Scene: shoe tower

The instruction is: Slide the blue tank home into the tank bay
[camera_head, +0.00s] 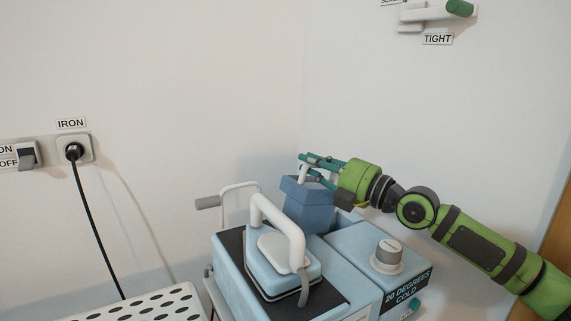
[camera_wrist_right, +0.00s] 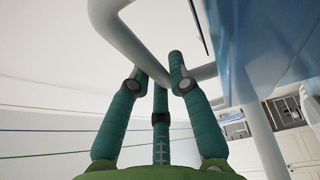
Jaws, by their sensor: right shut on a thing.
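The blue tank (camera_head: 308,207) stands at the back of the light blue ironing station (camera_head: 235,262), behind the iron. Its top rises above the station and looks slightly tilted. Its lower end is hidden, so I cannot tell how deep it sits in the tank bay. My right gripper (camera_head: 306,164) is over the tank's top, shut on its white handle (camera_head: 302,173). In the right wrist view the teal fingers (camera_wrist_right: 160,75) close around a white bar (camera_wrist_right: 130,45), with a blue surface (camera_wrist_right: 265,50) at the right. My left gripper is not in view.
The iron (camera_head: 283,263) with its white handle rests on the station in front of the tank. A knob (camera_head: 387,254) stands at right. A perforated white board (camera_head: 150,306) is at lower left. A black cord (camera_head: 92,220) hangs from the wall socket (camera_head: 74,149). Walls stand behind.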

